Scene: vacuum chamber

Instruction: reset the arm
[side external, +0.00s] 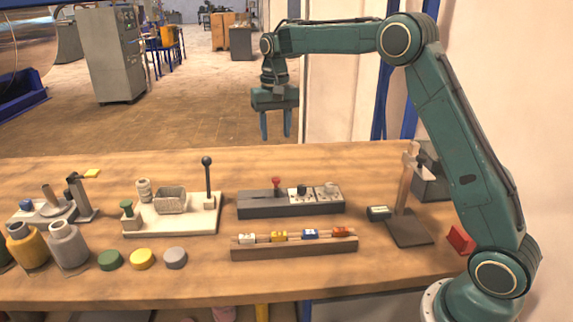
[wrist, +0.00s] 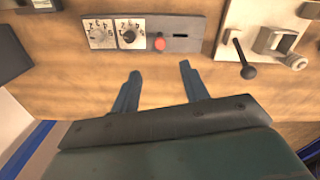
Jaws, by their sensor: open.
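My gripper (side external: 275,124) hangs from my raised green arm, fingers pointing down, above the far edge of the wooden table (side external: 150,282). It is open and empty, with nothing between the fingers. In the wrist view the two fingers of my gripper (wrist: 156,85) are spread apart over bare wood. The dark control panel (side external: 292,205) with a red knob and dials lies below and in front of it. The same control panel (wrist: 190,36) shows beyond the fingertips in the wrist view. The fingers touch nothing.
A white board (side external: 180,222) with a black-knobbed lever stands left of the panel. A wooden rack (side external: 290,252) with several coloured blocks lies in front. Several jars and round lids (side external: 141,258) stand at left. A stand (side external: 408,229) and a red item (side external: 460,240) are at right.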

